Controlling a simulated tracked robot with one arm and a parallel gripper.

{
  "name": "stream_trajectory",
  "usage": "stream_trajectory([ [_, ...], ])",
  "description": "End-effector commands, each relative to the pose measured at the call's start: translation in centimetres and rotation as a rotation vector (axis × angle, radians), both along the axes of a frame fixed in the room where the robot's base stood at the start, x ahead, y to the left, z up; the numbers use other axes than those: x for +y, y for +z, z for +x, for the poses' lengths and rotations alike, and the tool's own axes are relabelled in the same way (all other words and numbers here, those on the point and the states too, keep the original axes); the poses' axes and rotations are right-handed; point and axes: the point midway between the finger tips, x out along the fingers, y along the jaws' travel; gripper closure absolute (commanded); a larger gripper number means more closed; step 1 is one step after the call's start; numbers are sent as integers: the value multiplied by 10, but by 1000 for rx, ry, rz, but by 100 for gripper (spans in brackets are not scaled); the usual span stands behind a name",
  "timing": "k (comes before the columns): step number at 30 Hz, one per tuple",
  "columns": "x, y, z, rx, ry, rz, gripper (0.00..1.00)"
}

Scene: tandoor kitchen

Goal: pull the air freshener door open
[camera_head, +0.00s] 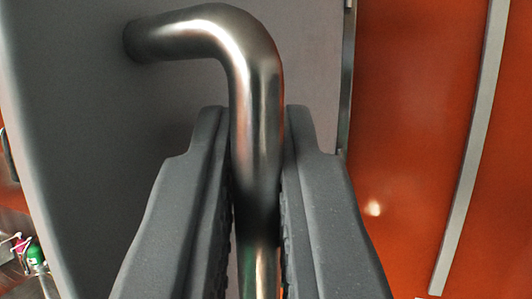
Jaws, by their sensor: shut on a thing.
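A grey door (80,130) fills the left and middle of the view. A shiny metal bar handle (255,95) bends out from it near the top and runs down the middle. My gripper (258,150) has one dark finger on each side of the handle's upright part and is shut on it, just below the bend. The lower part of the handle is partly hidden between the fingers. No label shows what the door belongs to.
An orange panel (410,120) with a pale curved strip (475,150) stands on the right, past the door's right edge. At the lower left, beyond the door's left edge, a small green object (35,254) and other small items sit on a surface.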

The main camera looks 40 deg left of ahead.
Motion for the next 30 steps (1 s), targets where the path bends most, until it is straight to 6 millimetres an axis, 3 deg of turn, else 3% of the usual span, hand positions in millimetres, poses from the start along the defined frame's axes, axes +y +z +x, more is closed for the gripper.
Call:
stream_trajectory([
  [12,2,-3,3,6,8,1,100],
  [13,2,-3,3,6,8,1,81],
  [23,2,-2,1,2,9,1,81],
  [30,-14,-14,-18,0,6,2,81],
])
